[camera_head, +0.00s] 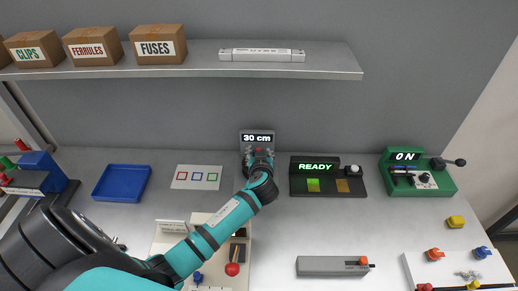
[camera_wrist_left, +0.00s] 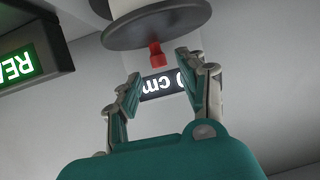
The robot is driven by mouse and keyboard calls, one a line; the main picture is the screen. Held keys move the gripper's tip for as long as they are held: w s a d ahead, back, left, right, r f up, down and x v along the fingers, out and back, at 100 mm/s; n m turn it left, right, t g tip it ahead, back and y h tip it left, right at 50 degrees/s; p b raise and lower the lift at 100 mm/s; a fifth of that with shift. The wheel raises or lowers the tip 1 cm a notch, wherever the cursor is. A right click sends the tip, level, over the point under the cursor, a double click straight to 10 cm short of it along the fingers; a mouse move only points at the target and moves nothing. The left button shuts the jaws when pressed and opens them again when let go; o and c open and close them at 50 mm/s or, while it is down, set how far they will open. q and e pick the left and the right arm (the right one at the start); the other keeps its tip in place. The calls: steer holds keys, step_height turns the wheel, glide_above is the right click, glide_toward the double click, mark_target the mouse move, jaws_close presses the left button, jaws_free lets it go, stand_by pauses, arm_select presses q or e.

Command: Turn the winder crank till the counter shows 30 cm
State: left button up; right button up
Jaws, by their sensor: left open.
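The winder (camera_head: 257,135) stands at the back middle of the table, and its counter reads "30 cm". In the left wrist view the counter (camera_wrist_left: 162,86) appears upside down and partly hidden. A grey disc (camera_wrist_left: 150,27) carries the red crank knob (camera_wrist_left: 156,55). My left gripper (camera_head: 258,153) is in front of the winder. In the left wrist view its two fingers (camera_wrist_left: 167,85) are apart, with the red knob just beyond their tips and nothing visibly held. My arm and gripper hide the winder's lower part in the head view. My right gripper is out of view.
A black box showing "READY" (camera_head: 315,167) stands right of the winder; a green device showing "ON" (camera_head: 443,182) is farther right. A blue tray (camera_head: 98,190) and a card with coloured squares (camera_head: 183,184) lie left. A shelf (camera_head: 200,70) overhangs the back.

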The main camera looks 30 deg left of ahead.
mark_target(259, 150)
arm_select(q)
steer(key=x, duration=0.3)
steer(key=shift+w+f, duration=0.1)
steer(key=shift+w, duration=0.05)
steer(key=shift+c, duration=0.2)
jaws_close()
